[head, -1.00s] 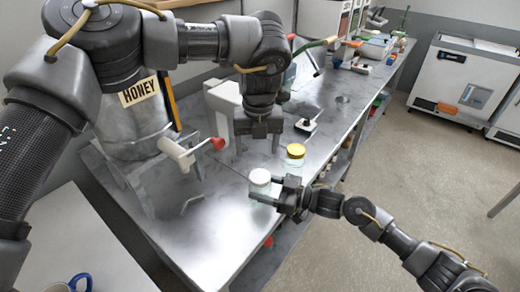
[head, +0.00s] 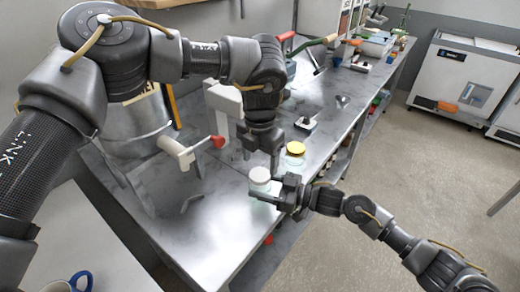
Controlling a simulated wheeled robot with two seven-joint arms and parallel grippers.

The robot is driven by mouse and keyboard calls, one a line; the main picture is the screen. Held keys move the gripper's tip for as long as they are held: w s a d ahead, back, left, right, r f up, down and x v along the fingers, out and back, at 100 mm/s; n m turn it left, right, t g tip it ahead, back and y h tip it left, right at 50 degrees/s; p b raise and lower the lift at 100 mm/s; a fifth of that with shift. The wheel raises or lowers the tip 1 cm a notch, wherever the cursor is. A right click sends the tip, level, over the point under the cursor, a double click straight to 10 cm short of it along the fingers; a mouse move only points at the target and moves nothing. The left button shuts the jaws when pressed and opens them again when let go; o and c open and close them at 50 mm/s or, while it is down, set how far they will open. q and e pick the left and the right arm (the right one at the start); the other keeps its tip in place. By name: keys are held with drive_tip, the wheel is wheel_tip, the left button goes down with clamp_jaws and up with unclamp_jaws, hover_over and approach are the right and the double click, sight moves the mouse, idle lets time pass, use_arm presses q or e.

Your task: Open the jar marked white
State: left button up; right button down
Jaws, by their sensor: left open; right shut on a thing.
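The jar with the white lid (head: 260,175) stands near the front edge of the steel table, with its lid on. My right gripper (head: 272,193) is shut on the jar's glass body from the right, below the lid. My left gripper (head: 260,163) points down just above and behind the white lid, its fingers open and apart from the lid as far as I can tell. A second jar with a yellow lid (head: 295,149) stands behind and to the right, close to my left gripper.
A metal honey tank (head: 138,128) with a red-handled tap (head: 190,151) stands on the left of the table (head: 200,230). A small scale-like device (head: 306,123) lies behind the yellow-lidded jar. A blue-handled mug (head: 75,284) is at the bottom left.

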sight(260, 174)
use_arm(q)
drive_tip(key=shift+f, duration=2.1)
drive_tip(key=c, duration=1)
drive_tip(key=n, duration=0.9)
drive_tip(key=shift+n, duration=0.4)
drive_tip(key=shift+r, duration=0.3)
drive_tip(key=shift+r, duration=0.9)
